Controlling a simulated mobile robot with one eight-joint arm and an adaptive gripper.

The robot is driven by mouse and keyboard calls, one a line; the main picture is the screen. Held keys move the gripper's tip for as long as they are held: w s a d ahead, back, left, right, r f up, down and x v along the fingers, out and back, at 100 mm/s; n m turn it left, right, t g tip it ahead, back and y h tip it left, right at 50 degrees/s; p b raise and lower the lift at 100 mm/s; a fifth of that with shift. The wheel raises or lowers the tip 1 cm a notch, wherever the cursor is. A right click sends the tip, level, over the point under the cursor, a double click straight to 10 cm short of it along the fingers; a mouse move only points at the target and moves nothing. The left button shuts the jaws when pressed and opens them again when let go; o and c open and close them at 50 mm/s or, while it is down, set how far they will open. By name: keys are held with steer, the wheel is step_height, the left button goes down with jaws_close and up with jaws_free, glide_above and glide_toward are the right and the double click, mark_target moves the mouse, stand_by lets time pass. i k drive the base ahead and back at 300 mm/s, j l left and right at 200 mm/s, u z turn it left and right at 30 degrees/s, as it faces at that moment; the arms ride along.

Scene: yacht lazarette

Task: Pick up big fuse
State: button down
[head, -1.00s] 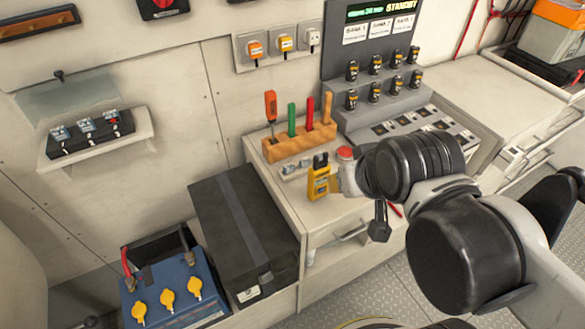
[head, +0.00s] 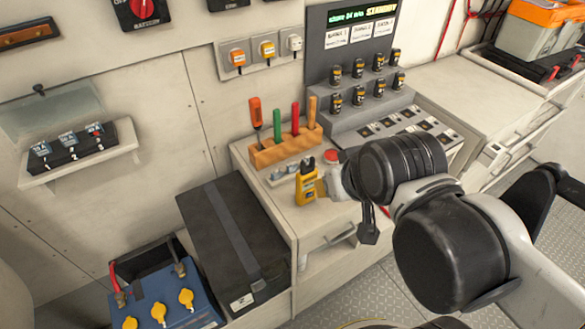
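A black fuse block (head: 82,150) with three blue-labelled fuses sits on a small wall shelf at the left; one label is partly red. Several small black fuse-like cylinders (head: 359,98) stand on the grey stepped panel. A small rack (head: 288,174) of small clear and metal parts lies on the worktop. I cannot tell which of these is the big fuse. My gripper (head: 368,224) is mostly hidden behind my arm, at the front right of the worktop. A black finger-like part hangs below the wrist. Its opening and any contents are not visible.
A yellow meter (head: 307,186) stands on the worktop beside my arm. A wooden block (head: 285,149) holds several tools. A red button (head: 331,156) is behind my wrist. A black strapped box (head: 233,240) and a blue battery (head: 165,297) stand lower left. Floor shows at lower right.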

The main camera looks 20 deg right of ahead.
mark_target(94, 130)
steer(key=l, duration=0.25)
steer(key=u, duration=1.3)
steer(key=i+j+z, duration=0.15)
steer(key=z, duration=0.25)
steer(key=i+j+z, duration=0.2)
steer(key=z, duration=0.25)
steer(key=i+j+z, duration=0.2)
steer(key=z, duration=0.2)
